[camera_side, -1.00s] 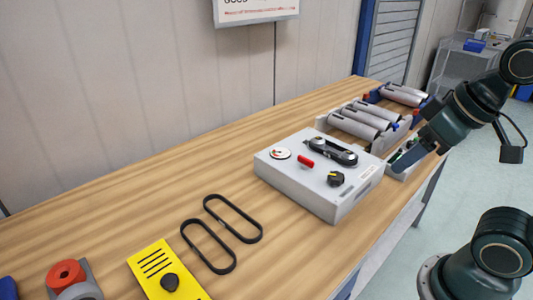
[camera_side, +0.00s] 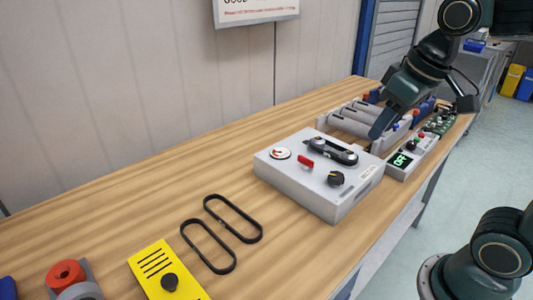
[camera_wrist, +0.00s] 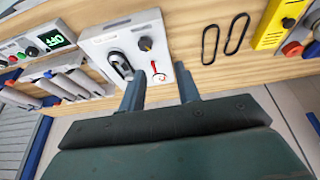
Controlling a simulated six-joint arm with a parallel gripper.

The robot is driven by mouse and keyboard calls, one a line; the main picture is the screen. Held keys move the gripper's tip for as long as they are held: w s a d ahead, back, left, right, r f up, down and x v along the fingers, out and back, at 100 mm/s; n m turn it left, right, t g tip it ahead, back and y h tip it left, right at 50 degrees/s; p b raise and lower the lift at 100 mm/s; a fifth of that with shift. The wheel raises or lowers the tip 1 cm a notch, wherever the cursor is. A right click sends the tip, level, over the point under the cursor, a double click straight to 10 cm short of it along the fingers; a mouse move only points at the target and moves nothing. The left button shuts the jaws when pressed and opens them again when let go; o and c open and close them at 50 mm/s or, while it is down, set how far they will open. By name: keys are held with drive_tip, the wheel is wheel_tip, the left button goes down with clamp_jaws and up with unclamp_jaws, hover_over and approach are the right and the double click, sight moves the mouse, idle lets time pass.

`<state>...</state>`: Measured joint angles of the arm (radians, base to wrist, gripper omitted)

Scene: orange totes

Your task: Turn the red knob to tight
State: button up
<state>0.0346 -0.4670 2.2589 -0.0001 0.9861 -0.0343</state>
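A small red bar-shaped knob (camera_side: 306,161) sits on top of a light grey box (camera_side: 285,178), between a round white gauge (camera_side: 280,153) and a black knob with a yellow mark (camera_side: 336,179). In the wrist view the red knob (camera_wrist: 154,66) lies just beyond the fingertips, near the gap between them. My gripper (camera_side: 382,127) is raised behind and to the right of the box in the side view, apart from it. In the wrist view my gripper (camera_wrist: 160,88) has its two fingers spread with nothing between them. Any lettering by the red knob is too small to read.
A round red part (camera_side: 66,272) on a grey bracket and a yellow panel (camera_side: 165,272) are at the front left. Two black belts (camera_side: 232,218) lie on the table. Grey cylinders (camera_side: 355,125) and a panel reading OFF (camera_side: 402,160) stand near the gripper.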

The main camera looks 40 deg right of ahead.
drive_tip(key=w+d+g, duration=0.2)
drive_tip(key=w, duration=0.8)
drive_tip(key=g, duration=0.2)
hover_over(306, 158)
wheel_tip(306, 158, down, 5)
drive_tip(key=shift+f, duration=0.25)
drive_tip(key=shift+f, duration=0.15)
wheel_tip(306, 158, down, 14)
drive_tip(key=shift+r, duration=0.25)
clamp_jaws()
